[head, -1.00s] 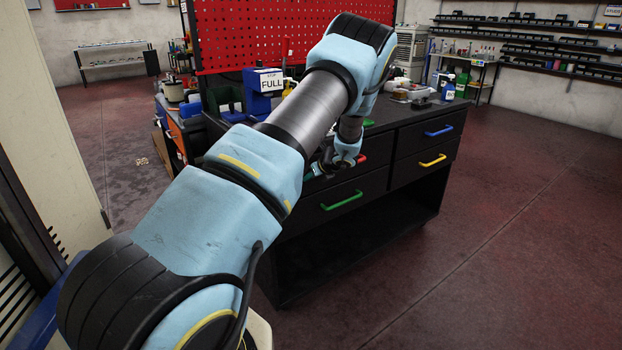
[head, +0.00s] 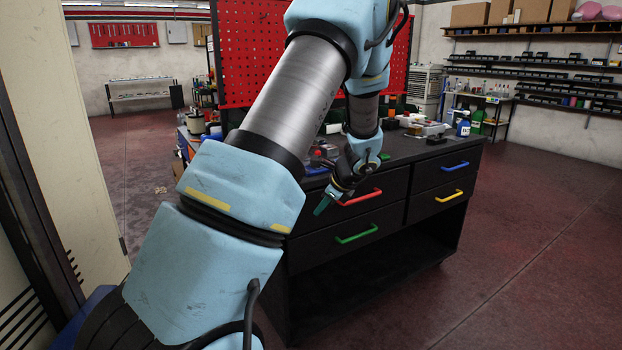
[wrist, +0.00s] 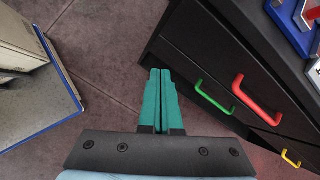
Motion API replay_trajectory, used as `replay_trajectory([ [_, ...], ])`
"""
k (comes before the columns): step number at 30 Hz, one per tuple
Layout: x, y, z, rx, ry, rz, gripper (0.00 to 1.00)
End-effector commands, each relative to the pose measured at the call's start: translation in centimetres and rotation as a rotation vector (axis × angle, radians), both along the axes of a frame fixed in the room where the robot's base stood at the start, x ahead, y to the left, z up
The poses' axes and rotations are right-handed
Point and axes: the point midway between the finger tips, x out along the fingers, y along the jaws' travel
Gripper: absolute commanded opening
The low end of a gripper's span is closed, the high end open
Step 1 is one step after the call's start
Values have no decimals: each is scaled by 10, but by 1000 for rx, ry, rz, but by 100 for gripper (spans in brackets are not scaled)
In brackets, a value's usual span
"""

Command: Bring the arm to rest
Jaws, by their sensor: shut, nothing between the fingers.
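My gripper shows in the wrist view (wrist: 161,98) with its two teal fingers together and nothing between them. It hangs over the floor, in front of the black drawer bench (wrist: 190,58). In the head view my gripper (head: 322,205) appears small, close by the bench's left drawers, pointing down. My blue and grey arm crosses the head view from the lower left to the top centre and hides part of the bench top.
The bench has red (head: 360,197), green (head: 356,233), blue (head: 455,167) and yellow (head: 449,196) drawer handles. A red pegboard (head: 245,60) stands behind it. A pale cabinet (wrist: 22,70) is at the wrist view's left. Open floor (head: 540,240) lies to the right.

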Motion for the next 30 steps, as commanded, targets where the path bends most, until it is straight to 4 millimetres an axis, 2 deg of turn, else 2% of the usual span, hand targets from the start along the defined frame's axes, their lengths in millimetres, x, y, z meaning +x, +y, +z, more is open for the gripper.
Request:
replay_trajectory([
  [1,-22,29,13,-111,-1,177,0],
  [3,-55,57,23,-257,-6,430,0],
  [6,-105,88,38,-445,-23,788,0],
  [9,-153,109,52,-603,-50,1133,0],
  [12,-193,121,63,-721,-82,1429,0],
  [15,-222,127,68,-800,-112,1649,0],
  [18,-239,130,71,-842,-130,1781,0],
  [20,-244,130,71,-855,-136,1822,0],
  [30,-246,130,71,-858,-138,1835,0],
])
